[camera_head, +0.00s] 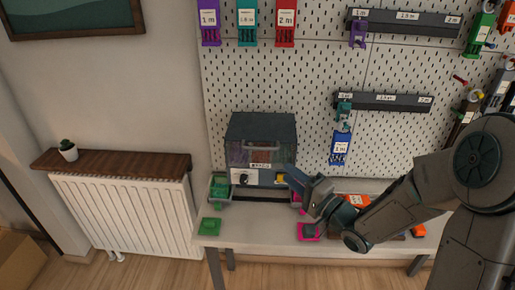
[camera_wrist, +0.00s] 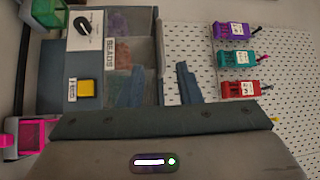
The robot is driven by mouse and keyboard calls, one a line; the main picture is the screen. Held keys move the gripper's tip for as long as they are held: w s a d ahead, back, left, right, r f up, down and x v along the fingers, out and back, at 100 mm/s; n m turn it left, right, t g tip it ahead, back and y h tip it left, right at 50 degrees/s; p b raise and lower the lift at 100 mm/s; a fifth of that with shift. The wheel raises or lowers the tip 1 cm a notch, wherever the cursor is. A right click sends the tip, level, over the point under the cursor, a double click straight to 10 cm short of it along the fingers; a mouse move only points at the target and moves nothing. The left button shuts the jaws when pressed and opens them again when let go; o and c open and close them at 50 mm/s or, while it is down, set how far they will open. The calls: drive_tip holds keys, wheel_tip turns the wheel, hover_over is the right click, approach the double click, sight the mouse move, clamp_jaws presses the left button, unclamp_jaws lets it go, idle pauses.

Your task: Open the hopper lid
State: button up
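The machine with the hopper (camera_head: 262,178) stands on the table against the pegboard. Its dark lid (camera_head: 260,127) lies down over the top and looks shut, with a pale bar handle (camera_head: 263,146) at the front. Coloured beads show behind the clear front, and the wrist view shows the BEADS label (camera_wrist: 110,53) beside them. My gripper (camera_head: 291,174) is at the machine's front right, below and right of the handle. In the wrist view my gripper (camera_wrist: 161,84) has its two fingers apart with nothing between them. Whether a finger touches the machine, I cannot tell.
The machine's front has a black knob (camera_wrist: 82,26) and a yellow button (camera_wrist: 86,88). A green bin (camera_head: 219,187) stands left of it, and a pink bin (camera_wrist: 28,136) shows in the wrist view. Tagged spools hang on the pegboard (camera_head: 310,70). A green pad (camera_head: 210,226) lies front left.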

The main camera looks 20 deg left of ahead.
sight(258, 149)
drive_tip(key=p+x, duration=0.2)
drive_tip(key=x, duration=1.1)
drive_tip(key=shift+w+a+r, duration=0.1)
drive_tip(key=shift+w+a, duration=0.05)
drive_tip(key=shift+a, duration=0.1)
clamp_jaws()
